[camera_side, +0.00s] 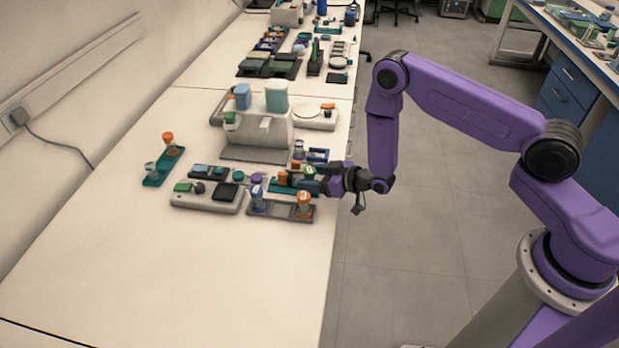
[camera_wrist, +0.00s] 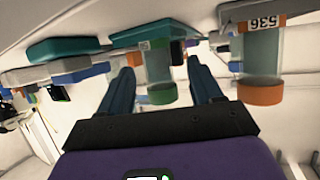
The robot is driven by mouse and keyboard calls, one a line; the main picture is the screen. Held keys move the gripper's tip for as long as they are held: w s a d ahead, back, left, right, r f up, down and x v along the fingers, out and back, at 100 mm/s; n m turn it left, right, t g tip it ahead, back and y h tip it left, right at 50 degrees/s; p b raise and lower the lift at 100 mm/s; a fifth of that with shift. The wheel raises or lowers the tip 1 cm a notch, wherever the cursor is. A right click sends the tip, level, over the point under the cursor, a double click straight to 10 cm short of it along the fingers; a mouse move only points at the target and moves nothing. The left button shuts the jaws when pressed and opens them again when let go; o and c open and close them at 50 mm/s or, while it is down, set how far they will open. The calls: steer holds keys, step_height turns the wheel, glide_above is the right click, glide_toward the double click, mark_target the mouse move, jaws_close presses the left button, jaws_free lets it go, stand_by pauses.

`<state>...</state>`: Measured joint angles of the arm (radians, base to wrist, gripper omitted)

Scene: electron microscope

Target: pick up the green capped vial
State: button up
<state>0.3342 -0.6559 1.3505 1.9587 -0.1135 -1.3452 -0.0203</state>
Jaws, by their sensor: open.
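The green capped vial (camera_wrist: 158,64) shows in the wrist view with its green cap at the lower end of the picture. The view looks upside down. My gripper (camera_wrist: 160,70) is open, with one dark finger on each side of the vial and a gap visible on both sides. How deep the vial sits between the fingers is hard to tell. In the side view, a green cap (camera_side: 309,170) shows at my gripper (camera_side: 304,183), which reaches in from the right, level and low over the table. The vial's body is mostly hidden there.
An orange capped vial (camera_wrist: 262,92) labelled 536 stands close beside one finger. In the side view, an orange capped vial (camera_side: 304,198) and a blue capped vial stand on a dark rack (camera_side: 281,214). A grey device (camera_side: 262,132) is behind. The table front (camera_side: 200,285) is clear.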

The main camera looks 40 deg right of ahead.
steer(key=shift+w+a+f, duration=0.25)
steer(key=shift+w+f, duration=0.05)
steer(key=shift+w, duration=0.3)
steer(key=c, duration=1.1)
steer(key=shift+o, duration=0.2)
steer(key=shift+r, duration=0.15)
